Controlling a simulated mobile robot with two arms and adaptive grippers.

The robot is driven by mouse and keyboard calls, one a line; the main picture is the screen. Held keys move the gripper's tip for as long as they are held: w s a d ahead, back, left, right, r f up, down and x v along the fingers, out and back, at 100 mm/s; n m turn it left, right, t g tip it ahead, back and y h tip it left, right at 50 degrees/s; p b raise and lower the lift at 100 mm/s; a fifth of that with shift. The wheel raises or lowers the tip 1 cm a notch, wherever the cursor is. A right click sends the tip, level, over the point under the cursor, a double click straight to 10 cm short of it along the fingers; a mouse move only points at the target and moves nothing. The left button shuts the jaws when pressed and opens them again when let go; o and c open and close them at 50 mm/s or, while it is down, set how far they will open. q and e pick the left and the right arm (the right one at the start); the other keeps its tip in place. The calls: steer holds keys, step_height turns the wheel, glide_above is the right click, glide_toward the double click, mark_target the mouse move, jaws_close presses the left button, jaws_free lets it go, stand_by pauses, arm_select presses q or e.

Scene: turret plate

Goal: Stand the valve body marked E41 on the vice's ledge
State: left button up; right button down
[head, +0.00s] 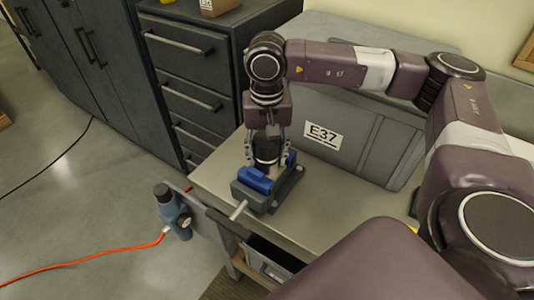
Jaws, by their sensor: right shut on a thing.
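The vice (270,203) stands on the grey workbench top, with blue parts and a handle sticking out to the lower left. My right gripper (267,152) points down over it and is shut on a dark cylindrical thing (266,150). The thing is upright, between the fingers, directly above or on the vice; I cannot tell if it touches. No marking on it is readable, so I cannot tell if it is the E41 valve body. The vice's ledge is not clearly distinguishable. My left gripper is not in view.
A grey case labelled E37 (352,137) stands on the bench (350,213) right behind the vice. A dark drawer cabinet (190,75) is at the back left. A blue-grey tool (175,214) with an orange hose (80,262) is beside the bench's left end. The bench front is clear.

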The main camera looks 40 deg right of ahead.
steer(key=shift+f+b, duration=0.1)
steer(key=shift+b, duration=0.2)
stand_by(0.4)
steer(key=c, duration=1)
jaws_free()
step_height(320, 180, up, 12)
steer(key=shift+r, duration=0.1)
